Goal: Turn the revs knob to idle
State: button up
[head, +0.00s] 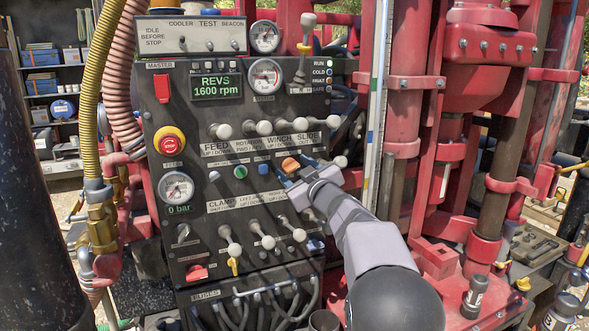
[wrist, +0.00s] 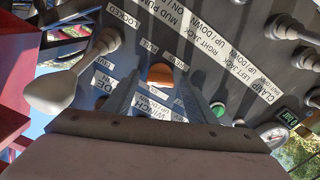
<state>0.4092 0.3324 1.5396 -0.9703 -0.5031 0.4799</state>
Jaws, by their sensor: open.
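An orange knob (head: 290,164) sits on the dark control panel, below the row of upper levers. In the wrist view the orange knob (wrist: 160,73) shows between the two spread fingers of my gripper (wrist: 161,88). The gripper is open; whether a finger touches the knob I cannot tell. The revs display (head: 217,86) reads 1600 rpm.
White-knobbed levers (head: 263,127) stand out above my gripper, and more levers (head: 267,241) below. A pale lever (wrist: 50,92) is close on the left in the wrist view. A green button (head: 240,172) and a red emergency stop (head: 170,144) lie to the left.

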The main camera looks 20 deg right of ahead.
jog(key=c, duration=1.1)
jog(key=shift+n, duration=0.3)
jog(key=n+b, duration=0.2)
jog(key=n, duration=0.3)
jog(key=shift+f+n+b, duration=0.15)
jog(key=shift+n+b, duration=0.15)
jog(key=shift+n, duration=0.1)
jog(key=n+b, duration=0.1)
jog(key=n, duration=0.3)
jog(key=shift+b, duration=0.35)
jog(key=shift+n+b, duration=0.4)
jog(key=shift+n, duration=0.9)
